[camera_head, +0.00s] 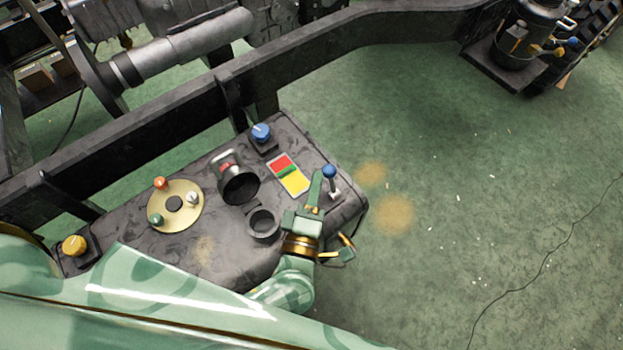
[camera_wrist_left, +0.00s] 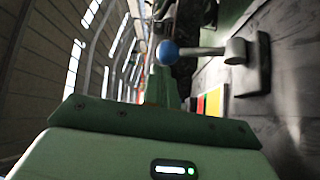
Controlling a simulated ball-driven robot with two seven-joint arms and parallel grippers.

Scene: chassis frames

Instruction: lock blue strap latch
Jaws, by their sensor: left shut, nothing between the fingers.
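Two blue-topped parts show on the dark tank (camera_head: 225,262), and I cannot tell which is the strap latch. One is a blue knob with a white mark (camera_head: 261,132), on a black bracket at the tank's far edge by the frame rail. The other is a blue ball lever (camera_head: 330,172) near the tank's right end; its ball and stem also show in the left wrist view (camera_wrist_left: 167,53). My left gripper (camera_head: 316,178) is shut and empty, just left of the ball lever; contact cannot be judged. My right gripper is out of view.
A red, green and yellow panel (camera_head: 290,174), an open filler neck with flipped cap (camera_head: 240,187), a black ring (camera_head: 263,223) and a tan disc with small knobs (camera_head: 175,206) sit on the tank. A yellow knob (camera_head: 73,246) is at left.

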